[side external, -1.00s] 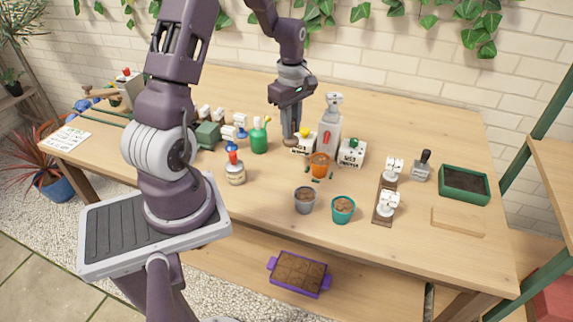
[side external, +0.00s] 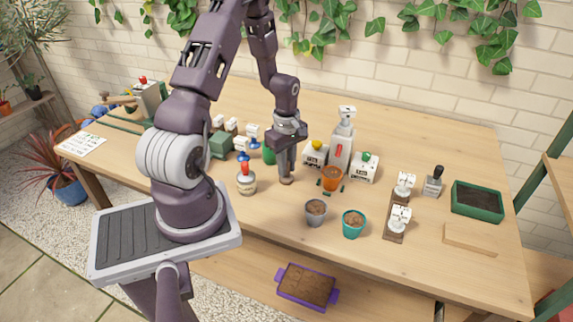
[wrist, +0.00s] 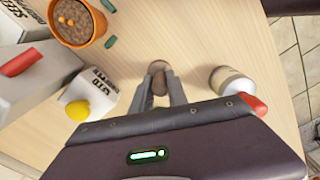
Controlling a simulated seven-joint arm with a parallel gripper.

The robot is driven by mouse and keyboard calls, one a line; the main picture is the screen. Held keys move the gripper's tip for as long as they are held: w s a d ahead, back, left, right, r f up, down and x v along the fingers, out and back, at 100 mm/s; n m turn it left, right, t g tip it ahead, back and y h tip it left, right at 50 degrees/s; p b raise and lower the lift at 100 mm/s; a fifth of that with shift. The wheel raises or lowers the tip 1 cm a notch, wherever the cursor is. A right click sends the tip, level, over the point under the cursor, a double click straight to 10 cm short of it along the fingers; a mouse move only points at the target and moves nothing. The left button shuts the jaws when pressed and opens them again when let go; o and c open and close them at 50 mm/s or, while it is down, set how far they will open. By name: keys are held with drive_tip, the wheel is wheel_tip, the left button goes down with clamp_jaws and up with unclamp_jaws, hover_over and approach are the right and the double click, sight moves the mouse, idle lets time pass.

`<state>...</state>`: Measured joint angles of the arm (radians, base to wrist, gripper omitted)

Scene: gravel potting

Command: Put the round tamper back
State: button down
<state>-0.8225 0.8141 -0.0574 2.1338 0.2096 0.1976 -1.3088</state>
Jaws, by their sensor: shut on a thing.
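My gripper (side external: 285,163) is over the bench, left of the orange pot (side external: 332,180). In the wrist view its fingers (wrist: 158,95) are shut on the round tamper (wrist: 158,69), whose brown round end shows beyond the fingertips. In the side view this brown end (side external: 286,181) is low, close to the bench top; I cannot tell if it touches. The rest of the tamper is hidden by the fingers. A brown board (side external: 393,236) with white fittings (side external: 400,217) stands at the right; I cannot tell whether it is the tamper's place.
A cream bottle with a red top (side external: 247,183) is left of my gripper. White boxes with a yellow knob (side external: 316,153) and a green knob (side external: 363,168) stand behind. A grey pot (side external: 316,212) and a teal pot (side external: 353,223) are in front. A green tray (side external: 477,202) is far right.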

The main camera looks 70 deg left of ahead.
drive_tip(key=c, duration=1.3)
unclamp_jaws()
drive_tip(key=w+d+r+m, duration=0.1)
drive_tip(key=d+r+m, duration=0.1)
drive_tip(key=r, duration=0.7)
drive_tip(key=d+r+m, duration=0.2)
drive_tip(key=d+r, duration=0.1)
drive_tip(key=r, duration=0.6)
drive_tip(key=s+d+r+m+t+y, duration=0.1)
drive_tip(key=s+d+r+m+t, duration=0.2)
drive_tip(key=d+r+m, duration=0.6)
drive_tip(key=s+d+r+m+t+h, duration=0.1)
drive_tip(key=s+d+r+m+t, duration=0.1)
drive_tip(key=s+d+m, duration=0.6)
drive_tip(key=shift+s+d+r+m+t, duration=0.35)
drive_tip(key=shift+s+d, duration=0.6)
drive_tip(key=shift+d, duration=0.3)
